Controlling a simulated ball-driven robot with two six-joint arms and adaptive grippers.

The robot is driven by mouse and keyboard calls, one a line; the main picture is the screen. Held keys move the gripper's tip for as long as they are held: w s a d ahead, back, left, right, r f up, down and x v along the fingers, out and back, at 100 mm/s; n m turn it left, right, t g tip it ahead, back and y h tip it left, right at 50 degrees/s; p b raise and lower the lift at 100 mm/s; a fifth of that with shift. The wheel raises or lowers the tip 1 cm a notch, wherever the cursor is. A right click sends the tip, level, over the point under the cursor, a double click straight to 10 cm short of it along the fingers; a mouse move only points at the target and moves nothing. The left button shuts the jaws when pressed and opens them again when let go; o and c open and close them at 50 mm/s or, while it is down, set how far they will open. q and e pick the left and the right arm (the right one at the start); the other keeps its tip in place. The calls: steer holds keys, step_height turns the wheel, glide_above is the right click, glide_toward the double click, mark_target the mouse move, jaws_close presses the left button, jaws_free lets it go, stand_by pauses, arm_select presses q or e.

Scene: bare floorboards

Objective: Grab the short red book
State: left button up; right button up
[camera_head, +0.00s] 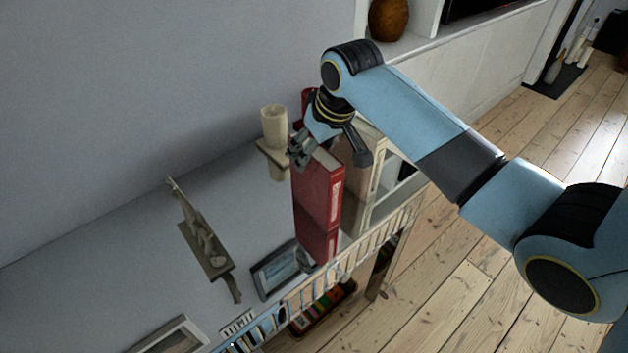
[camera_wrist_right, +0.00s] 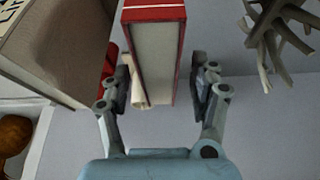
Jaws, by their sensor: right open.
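A red book (camera_head: 317,205) with white lettering on its spine stands upright on the shelf top in the head view. My right gripper (camera_head: 330,155) is at the top of this book, coming in from the right. In the right wrist view the red book (camera_wrist_right: 155,50) lies between the two fingers of my right gripper (camera_wrist_right: 163,90). The fingers are open, with a gap visible on the right side of the book. A small red object (camera_head: 307,98) shows partly behind the gripper; most of it is hidden. My left gripper is not in view.
A cream candle (camera_head: 273,125) on a holder stands behind the red book. A beige book (camera_wrist_right: 60,45) is close beside the left finger in the wrist view. A picture frame (camera_head: 277,270) and a figurine (camera_head: 203,240) stand nearby.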

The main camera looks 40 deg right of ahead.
mark_target(315, 183)
steer(key=x, duration=0.4)
steer(key=shift+f, duration=0.15)
steer(key=shift+f+p, duration=0.25)
steer(key=shift+p, duration=0.1)
stand_by(0.4)
jaws_close()
